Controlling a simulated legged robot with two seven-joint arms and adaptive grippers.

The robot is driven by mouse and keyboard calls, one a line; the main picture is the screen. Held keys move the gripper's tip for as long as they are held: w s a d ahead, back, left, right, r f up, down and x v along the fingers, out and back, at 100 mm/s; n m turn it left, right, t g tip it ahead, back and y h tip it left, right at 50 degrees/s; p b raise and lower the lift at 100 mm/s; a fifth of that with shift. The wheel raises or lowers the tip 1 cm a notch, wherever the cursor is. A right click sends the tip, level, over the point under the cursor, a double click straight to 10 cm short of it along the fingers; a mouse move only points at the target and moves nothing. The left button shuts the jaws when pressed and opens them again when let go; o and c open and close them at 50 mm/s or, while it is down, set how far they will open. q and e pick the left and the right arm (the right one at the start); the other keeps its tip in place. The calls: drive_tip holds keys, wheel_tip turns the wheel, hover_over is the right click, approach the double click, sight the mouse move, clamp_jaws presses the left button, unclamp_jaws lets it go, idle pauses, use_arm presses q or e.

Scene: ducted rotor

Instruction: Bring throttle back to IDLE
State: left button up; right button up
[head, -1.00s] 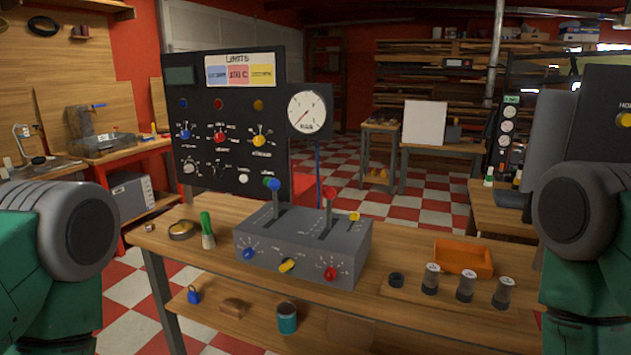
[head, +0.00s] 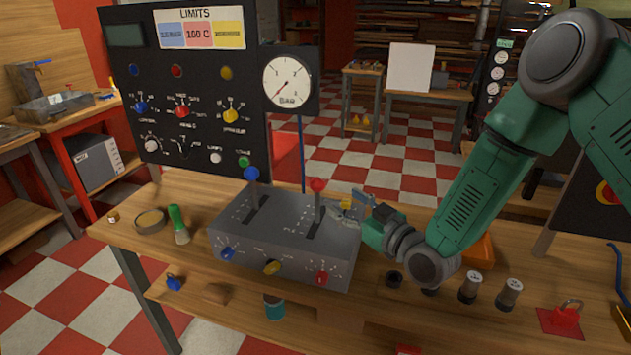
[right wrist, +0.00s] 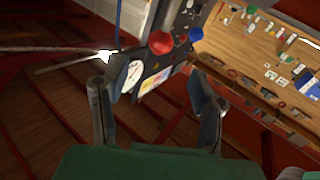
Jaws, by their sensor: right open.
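A grey control box (head: 285,240) stands on the wooden bench with two levers rising from slots in its top. One lever has a blue knob (head: 252,173), the other a red knob (head: 318,185). The slot labels are too small to read, so I cannot tell which lever is the throttle. My right gripper (head: 352,204) is just right of the red-knobbed lever, over the box's right end. It is open and empty. In the right wrist view the red knob (right wrist: 160,43) and blue knob (right wrist: 188,33) show beyond the spread fingers (right wrist: 155,100). My left gripper is out of view.
A black panel with a LIMITS sign (head: 200,36) and a round gauge (head: 288,82) stands behind the box. A green-handled brush (head: 178,224) is left of it. Small jars (head: 470,287) and an orange tray (head: 482,250) are to the right.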

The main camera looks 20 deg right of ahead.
sight(322, 188)
drive_tip(key=x, duration=0.8)
drive_tip(key=shift+w+a+p, duration=0.2)
drive_tip(key=shift+p, duration=0.1)
drive_tip(key=shift+w+f, duration=0.15)
drive_tip(key=shift+w, duration=0.55)
drive_tip(key=shift+s+a, duration=0.1)
drive_tip(key=shift+a, duration=0.1)
clamp_jaws()
